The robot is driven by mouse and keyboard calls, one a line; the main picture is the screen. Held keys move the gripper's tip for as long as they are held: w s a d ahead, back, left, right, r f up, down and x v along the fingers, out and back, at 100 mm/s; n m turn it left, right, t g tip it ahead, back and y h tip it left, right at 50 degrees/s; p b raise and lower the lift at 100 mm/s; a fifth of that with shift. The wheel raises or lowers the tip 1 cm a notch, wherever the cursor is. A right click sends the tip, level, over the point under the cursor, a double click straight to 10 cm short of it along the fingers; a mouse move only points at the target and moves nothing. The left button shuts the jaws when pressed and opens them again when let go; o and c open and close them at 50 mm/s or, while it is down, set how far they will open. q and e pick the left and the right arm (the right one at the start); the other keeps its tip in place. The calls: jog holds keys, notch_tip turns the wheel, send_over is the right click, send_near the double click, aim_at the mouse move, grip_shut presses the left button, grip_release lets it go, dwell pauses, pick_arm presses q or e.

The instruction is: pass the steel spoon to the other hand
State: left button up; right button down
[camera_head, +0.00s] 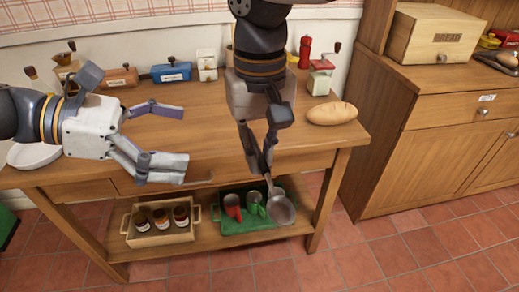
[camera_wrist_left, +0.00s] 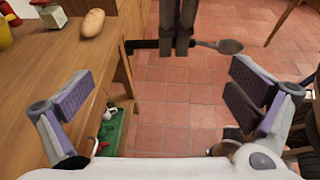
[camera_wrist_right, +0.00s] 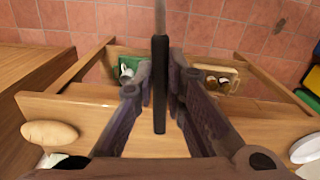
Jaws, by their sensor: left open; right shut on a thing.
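The steel spoon (camera_head: 281,207) is held by my right gripper (camera_head: 268,172) in front of the table's front edge. In the head view its bowl points down toward the lower shelf. In the right wrist view its dark handle (camera_wrist_right: 160,85) lies between the two fingers. In the left wrist view the spoon's bowl (camera_wrist_left: 230,46) sticks out to the right of the right gripper's fingers (camera_wrist_left: 177,45). My left gripper (camera_head: 170,140) is open and empty over the table's left part, apart from the spoon. Its fingers are spread wide in the left wrist view (camera_wrist_left: 158,95).
A bread loaf (camera_head: 332,113) lies on the table's right end, near a grinder (camera_head: 320,78) and red pepper mill (camera_head: 305,52). Boxes line the back. A white plate (camera_head: 34,155) is at left. Below are a jar crate (camera_head: 160,238) and a green tray (camera_head: 232,226).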

pick_arm(q)
jog(key=s+a+f+m+g+y, duration=0.2)
jog(key=s+f+m+y, duration=0.15)
jog(key=f, duration=0.85)
jog(key=s+a+f+m+g+y, duration=0.1)
jog(key=s+f+m+y, duration=0.3)
jog(key=f, duration=0.7)
jog(key=s+a+f+m+g+y, duration=0.1)
jog(key=s+a+f+m+y, duration=0.1)
jog(key=s+f+m, duration=0.4)
jog(key=s+a+f+m+g+y, duration=0.1)
jog(key=s+a+f+m+y, duration=0.2)
jog(key=s, duration=1)
notch_tip(320, 180, down, 3)
jog(key=a+m, duration=0.1)
jog(key=m, duration=0.3)
jog(key=shift+s, duration=0.2)
jog(key=shift+m+y, duration=0.25)
